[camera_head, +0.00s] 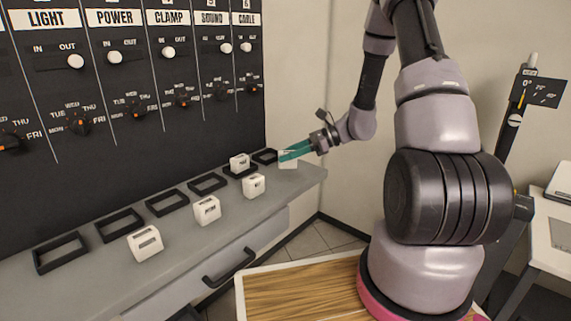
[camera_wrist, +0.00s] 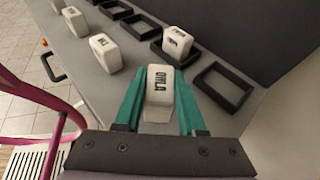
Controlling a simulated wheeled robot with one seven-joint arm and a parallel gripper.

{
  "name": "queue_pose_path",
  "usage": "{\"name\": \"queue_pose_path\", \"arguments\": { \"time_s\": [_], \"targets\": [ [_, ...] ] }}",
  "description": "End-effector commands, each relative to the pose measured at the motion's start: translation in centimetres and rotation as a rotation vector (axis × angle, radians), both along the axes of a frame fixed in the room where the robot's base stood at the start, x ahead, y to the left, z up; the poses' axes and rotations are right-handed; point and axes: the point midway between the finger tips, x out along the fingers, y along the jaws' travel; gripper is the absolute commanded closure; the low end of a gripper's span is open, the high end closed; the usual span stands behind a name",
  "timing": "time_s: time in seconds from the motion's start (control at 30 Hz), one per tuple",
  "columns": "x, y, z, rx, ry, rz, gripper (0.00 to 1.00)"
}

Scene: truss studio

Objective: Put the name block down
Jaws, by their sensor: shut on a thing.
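My gripper (camera_head: 290,151) is at the far right end of the grey ledge, shut on a white name block (camera_head: 288,160). In the wrist view the teal fingers (camera_wrist: 160,84) clasp the block (camera_wrist: 159,88) on both sides. Its dark lettering looks like "OWLA". I cannot tell whether its underside touches the ledge. An empty black frame (camera_wrist: 223,88) lies just right of the held block in the wrist view; it also shows in the head view (camera_head: 265,156).
Another white block (camera_head: 240,161) sits at a neighbouring black frame. Several white blocks (camera_head: 207,210) stand along the ledge's front (camera_head: 290,188). Several empty frames (camera_head: 167,202) line the back, below the dark panel (camera_head: 130,75) of knobs. A wooden surface (camera_head: 300,290) is below.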

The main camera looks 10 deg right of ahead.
Motion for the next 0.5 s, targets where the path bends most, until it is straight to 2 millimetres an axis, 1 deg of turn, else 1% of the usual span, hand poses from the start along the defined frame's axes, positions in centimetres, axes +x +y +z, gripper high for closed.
{"name": "queue_pose_path", "arguments": {
  "time_s": [0.03,0.1,0.17,0.5],
  "targets": [
    [0.0,0.0,-1.0,0.002,0.005,-0.001,1.00],
    [0.0,0.0,-2.0,0.002,0.005,-0.001,1.00],
    [0.0,0.0,-2.5,0.001,0.003,-0.001,1.00],
    [0.0,0.0,-2.9,0.001,0.001,0.000,1.00]
  ]
}}
